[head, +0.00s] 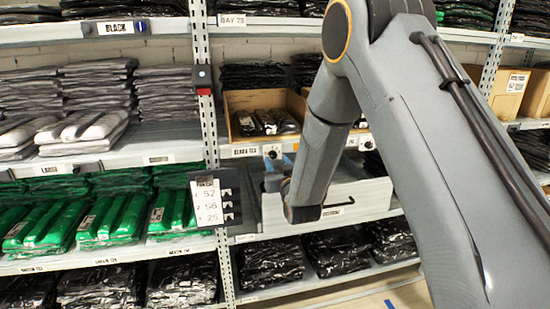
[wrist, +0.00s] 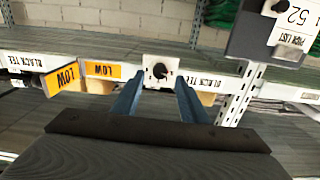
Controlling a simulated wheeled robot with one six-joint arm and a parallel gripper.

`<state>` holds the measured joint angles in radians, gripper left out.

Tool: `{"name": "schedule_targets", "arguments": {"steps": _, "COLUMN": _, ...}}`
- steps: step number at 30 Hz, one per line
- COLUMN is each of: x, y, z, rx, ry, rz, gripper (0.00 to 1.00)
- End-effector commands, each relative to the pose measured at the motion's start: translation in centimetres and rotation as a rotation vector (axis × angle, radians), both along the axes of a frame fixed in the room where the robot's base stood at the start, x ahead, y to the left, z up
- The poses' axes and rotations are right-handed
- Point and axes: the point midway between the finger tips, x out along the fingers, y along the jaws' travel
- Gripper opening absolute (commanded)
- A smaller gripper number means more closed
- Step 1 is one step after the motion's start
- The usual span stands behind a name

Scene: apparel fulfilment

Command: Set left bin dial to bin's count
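The left bin (head: 232,104) is an open cardboard-coloured box on the shelf holding a few dark bagged tees (head: 268,122); their exact number is hard to tell. Below its front, beside a BLACK TEE label (head: 245,152), is the left dial (head: 272,151). In the wrist view, which seems upside down, a dial (wrist: 160,71) shows as a black knob on a white plate; its setting is unreadable. My gripper (wrist: 160,84) is open, its two blue-grey fingers on either side of this knob, apparently not touching it.
A second dial (head: 366,142) is farther right, its bin partly behind my arm. Orange LOW flags (wrist: 103,71) stick out near the knob. A pick list (head: 209,201) hangs on the upright. A white open box (head: 352,194) sits below the bins.

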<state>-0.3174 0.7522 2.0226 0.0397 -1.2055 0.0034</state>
Motion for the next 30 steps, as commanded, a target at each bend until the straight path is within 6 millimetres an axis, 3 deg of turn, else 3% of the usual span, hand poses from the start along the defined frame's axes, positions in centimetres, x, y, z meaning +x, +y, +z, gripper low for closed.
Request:
{"name": "schedule_targets", "arguments": {"steps": 8, "x": 3.0, "y": 0.8, "z": 0.0, "rx": 0.000, "ry": 0.001, "rz": 0.000, "gripper": 0.40}}
{"name": "schedule_targets", "arguments": {"steps": 18, "x": 3.4, "y": 1.0, "z": 0.0, "rx": 0.000, "ry": 0.001, "rz": 0.000, "gripper": 0.40}}
{"name": "schedule_targets", "arguments": {"steps": 25, "x": 3.4, "y": 1.0, "z": 0.0, "rx": 0.000, "ry": 0.001, "rz": 0.000, "gripper": 0.01}}
{"name": "schedule_targets", "arguments": {"steps": 30, "x": 3.4, "y": 1.0, "z": 0.0, "rx": 0.005, "ry": 0.003, "rz": 0.000, "gripper": 0.00}}
